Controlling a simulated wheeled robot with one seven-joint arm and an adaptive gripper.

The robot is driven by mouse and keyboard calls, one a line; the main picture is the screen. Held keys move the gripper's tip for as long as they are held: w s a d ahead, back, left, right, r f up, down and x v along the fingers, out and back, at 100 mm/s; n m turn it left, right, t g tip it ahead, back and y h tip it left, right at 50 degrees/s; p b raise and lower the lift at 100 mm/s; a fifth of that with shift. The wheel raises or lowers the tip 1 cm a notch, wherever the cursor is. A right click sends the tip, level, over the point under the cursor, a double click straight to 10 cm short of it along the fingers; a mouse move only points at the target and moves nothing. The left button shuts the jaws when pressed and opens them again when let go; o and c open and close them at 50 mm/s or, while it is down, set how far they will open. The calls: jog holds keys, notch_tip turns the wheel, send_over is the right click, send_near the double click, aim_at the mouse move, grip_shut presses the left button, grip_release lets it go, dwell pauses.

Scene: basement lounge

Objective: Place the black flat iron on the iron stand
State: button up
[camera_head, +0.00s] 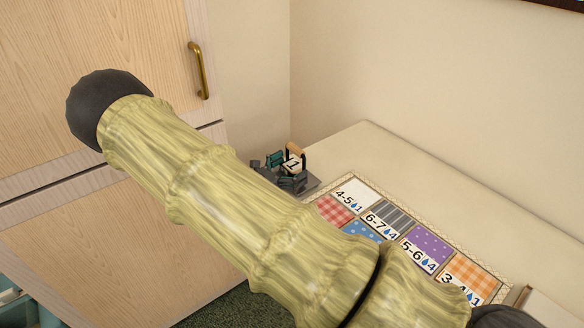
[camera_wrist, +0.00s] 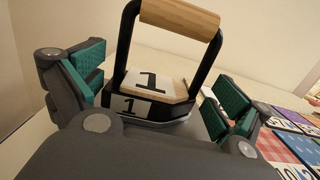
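The black flat iron (camera_wrist: 128,104) stands upright in the wrist view, with a black frame, a wooden handle on top and white labels marked 1. In the head view it shows small (camera_head: 293,162) at the far end of the table, partly hidden by my gripper. My gripper (camera_wrist: 163,85) is open, with one teal-padded finger on each side of the iron and visible gaps to it. In the head view the gripper (camera_head: 284,169) shows just beyond my arm. I cannot make out an iron stand for certain in either view.
A pale table (camera_head: 372,151) runs along the wall. On it lies a mat of patterned, numbered cloth squares (camera_head: 428,243), which also shows at the right of the wrist view (camera_wrist: 284,143). A wooden cabinet (camera_head: 130,215) with a brass handle stands at the left. My arm hides part of the table.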

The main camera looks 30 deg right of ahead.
jog(key=shift+a, duration=0.15)
jog(key=s+a+b, duration=0.1)
jog(key=a, duration=1)
jog(key=shift+a+f, duration=0.35)
jog(key=shift+f, duration=0.1)
dwell(1.0)
